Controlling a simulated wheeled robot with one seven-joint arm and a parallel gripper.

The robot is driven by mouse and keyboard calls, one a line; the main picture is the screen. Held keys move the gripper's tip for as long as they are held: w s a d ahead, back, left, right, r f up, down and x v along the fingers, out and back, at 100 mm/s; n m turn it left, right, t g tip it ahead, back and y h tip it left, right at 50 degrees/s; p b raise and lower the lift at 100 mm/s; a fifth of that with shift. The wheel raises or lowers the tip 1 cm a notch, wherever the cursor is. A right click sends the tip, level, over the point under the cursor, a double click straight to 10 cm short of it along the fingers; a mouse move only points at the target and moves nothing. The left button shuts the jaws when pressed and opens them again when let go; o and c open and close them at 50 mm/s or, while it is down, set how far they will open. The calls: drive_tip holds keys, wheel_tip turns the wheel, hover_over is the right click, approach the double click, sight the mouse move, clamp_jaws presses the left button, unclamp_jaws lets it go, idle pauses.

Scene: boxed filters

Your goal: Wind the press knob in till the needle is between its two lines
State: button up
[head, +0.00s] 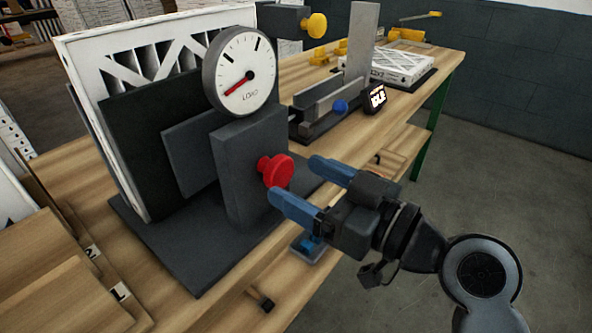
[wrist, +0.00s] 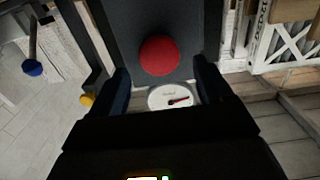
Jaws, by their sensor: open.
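The red press knob (head: 276,170) sticks out from the dark grey press block (head: 245,180). A round white gauge (head: 246,72) stands on top of the block. Its red needle points to the lower left, while two bold black lines sit near the top of the dial, so the needle is outside them. My gripper (head: 292,180) is open, its blue fingers pointing at the knob from the right, with a gap in front of it. In the wrist view, the red knob (wrist: 159,56) lies ahead between the fingers, and the gauge (wrist: 171,97) shows below it.
A white pleated filter (head: 130,60) stands behind the dark press plates. A yellow knob (head: 317,25) is above. The floor at right is clear.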

sight(278, 171)
drive_tip(key=shift+x, duration=1.3)
drive_tip(key=shift+c, duration=0.4)
drive_tip(key=c, duration=0.9)
